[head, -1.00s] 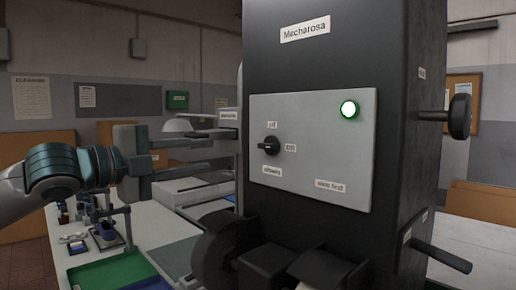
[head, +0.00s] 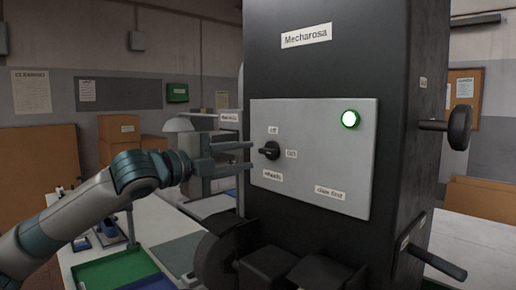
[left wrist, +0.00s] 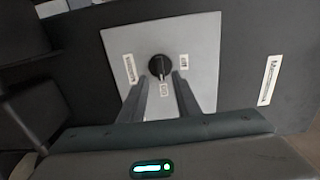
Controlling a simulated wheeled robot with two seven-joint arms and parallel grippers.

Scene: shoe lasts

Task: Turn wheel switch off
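The black wheel switch (head: 269,150) sits on the light grey panel (head: 335,180) of the dark machine. Labels reading off, On and wheels surround it. Its pointer appears turned toward On. In the left wrist view the knob (left wrist: 160,67) lies just beyond and between the two fingertips, with its pointer toward the On label. My left gripper (head: 249,156) is open and empty, level with the knob at the panel's left edge. In the left wrist view its fingers (left wrist: 157,82) stand apart on both sides of the knob, with no clear contact. My right gripper is out of view.
A black handwheel (head: 459,126) and a lever (head: 437,262) stick out from the machine's right side. Dark machine parts jut out below the panel. A green tray (head: 115,268) lies on the bench at left.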

